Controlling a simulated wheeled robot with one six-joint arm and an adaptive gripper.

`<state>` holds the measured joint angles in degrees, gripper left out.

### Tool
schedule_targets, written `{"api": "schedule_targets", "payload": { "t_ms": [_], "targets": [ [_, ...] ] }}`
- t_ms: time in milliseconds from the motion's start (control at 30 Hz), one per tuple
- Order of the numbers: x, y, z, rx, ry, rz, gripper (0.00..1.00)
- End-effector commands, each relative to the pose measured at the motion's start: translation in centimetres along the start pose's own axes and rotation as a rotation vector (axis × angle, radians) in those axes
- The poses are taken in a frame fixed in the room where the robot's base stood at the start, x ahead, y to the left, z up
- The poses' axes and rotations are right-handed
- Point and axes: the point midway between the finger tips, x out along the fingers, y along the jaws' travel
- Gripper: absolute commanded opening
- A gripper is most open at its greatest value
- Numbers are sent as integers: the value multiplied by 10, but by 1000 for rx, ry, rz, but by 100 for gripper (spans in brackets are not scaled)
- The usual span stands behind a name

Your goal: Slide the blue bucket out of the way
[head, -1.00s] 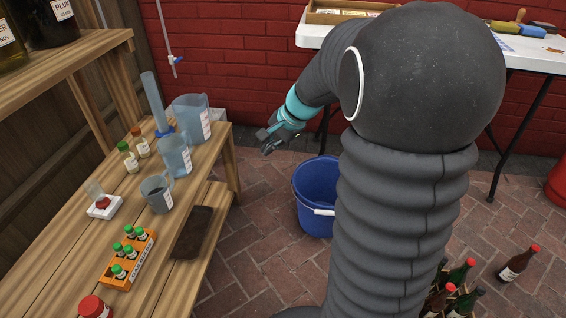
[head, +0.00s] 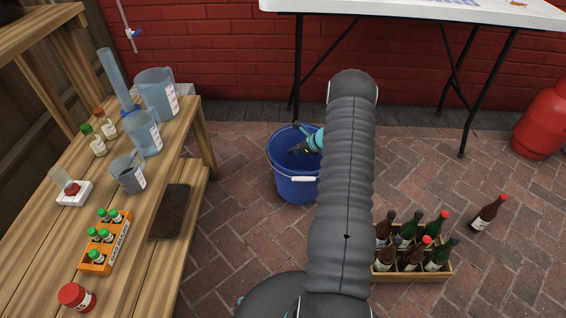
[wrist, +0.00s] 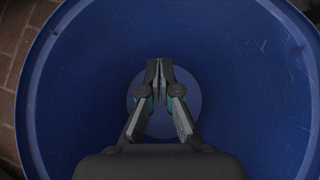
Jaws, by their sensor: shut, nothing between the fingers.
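The blue bucket (head: 286,184) stands upright on the brick floor, with its white handle grip (head: 304,179) hanging on the near side. My gripper (head: 293,151) is over the bucket's mouth in the head view, and my arm hides the bucket's right part. In the wrist view the bucket's inside (wrist: 240,75) fills nearly the whole picture. There my gripper (wrist: 158,64) points down toward the bucket's round bottom. Its fingertips are together and hold nothing. I cannot tell how deep the fingers are or whether they touch the bucket.
A wooden bench (head: 145,225) with jugs and small bottles is to the left. A bottle crate (head: 412,277) sits at lower right, with a loose brown bottle (head: 488,213) beyond it. A white folding table (head: 420,12) stands behind. Bricks between bench and bucket are clear.

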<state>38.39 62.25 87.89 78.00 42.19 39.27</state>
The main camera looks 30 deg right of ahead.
Motion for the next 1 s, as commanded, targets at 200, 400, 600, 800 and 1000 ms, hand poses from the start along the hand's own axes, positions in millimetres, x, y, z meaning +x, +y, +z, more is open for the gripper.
{"api": "schedule_targets", "payload": {
  "t_ms": [200, 400, 600, 800, 1000],
  "targets": [
    [16, -8, -35, 104, -6, -26, 0],
    [37, -8, -37, 111, -6, -26, 0],
    [71, -8, -36, 108, -6, -25, 0],
    [100, -10, -36, 108, -6, -27, 0],
    [113, -11, -35, 108, -6, -28, 0]
  ]
}}
